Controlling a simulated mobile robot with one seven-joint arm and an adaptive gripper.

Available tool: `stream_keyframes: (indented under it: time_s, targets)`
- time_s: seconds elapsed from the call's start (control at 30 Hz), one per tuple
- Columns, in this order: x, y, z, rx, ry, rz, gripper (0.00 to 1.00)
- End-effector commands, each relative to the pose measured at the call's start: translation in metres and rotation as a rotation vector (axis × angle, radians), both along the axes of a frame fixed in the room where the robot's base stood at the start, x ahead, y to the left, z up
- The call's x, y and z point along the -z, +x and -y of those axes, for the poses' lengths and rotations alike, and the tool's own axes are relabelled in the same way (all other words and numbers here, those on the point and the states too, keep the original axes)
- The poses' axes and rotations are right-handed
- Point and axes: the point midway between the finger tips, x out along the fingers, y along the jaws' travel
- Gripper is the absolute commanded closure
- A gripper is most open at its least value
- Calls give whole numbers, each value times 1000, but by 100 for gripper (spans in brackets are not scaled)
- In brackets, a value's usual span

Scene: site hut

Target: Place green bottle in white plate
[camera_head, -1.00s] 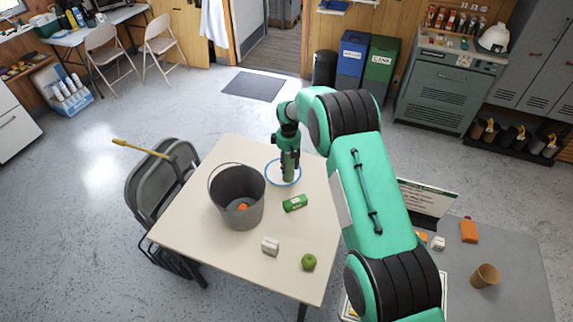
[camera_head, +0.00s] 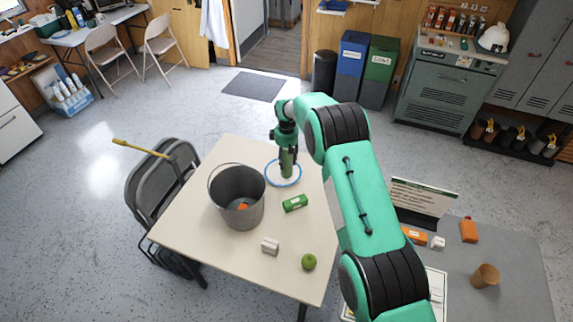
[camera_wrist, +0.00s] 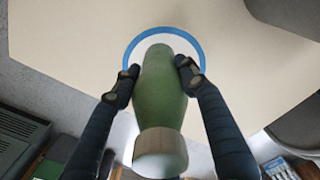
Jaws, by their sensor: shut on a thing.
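The green bottle (camera_wrist: 163,90) is between the two fingers of my gripper (camera_wrist: 155,82) in the wrist view, and the fingers are shut on it. Its pale cap end faces the wrist camera. In the head view the green bottle (camera_head: 287,163) stands about upright below my gripper (camera_head: 287,147). The white plate with a blue rim (camera_head: 272,181) is on the beige table, directly under the bottle. The plate's blue rim (camera_wrist: 190,43) also shows behind the bottle's far end in the wrist view. I cannot tell whether the bottle's base touches the plate.
A grey bucket (camera_head: 237,205) holding something orange stands left of the plate. A green can (camera_head: 295,203) lies just in front of the plate.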

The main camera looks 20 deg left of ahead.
Motion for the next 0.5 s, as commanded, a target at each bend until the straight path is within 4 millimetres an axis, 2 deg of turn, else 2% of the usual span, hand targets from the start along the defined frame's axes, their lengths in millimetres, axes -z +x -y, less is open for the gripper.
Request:
stream_keyframes:
  time_s: [0.2,0.5]
  targets:
    - [22,0,0,0,0,0,79]
    - [26,0,0,0,1,1,79]
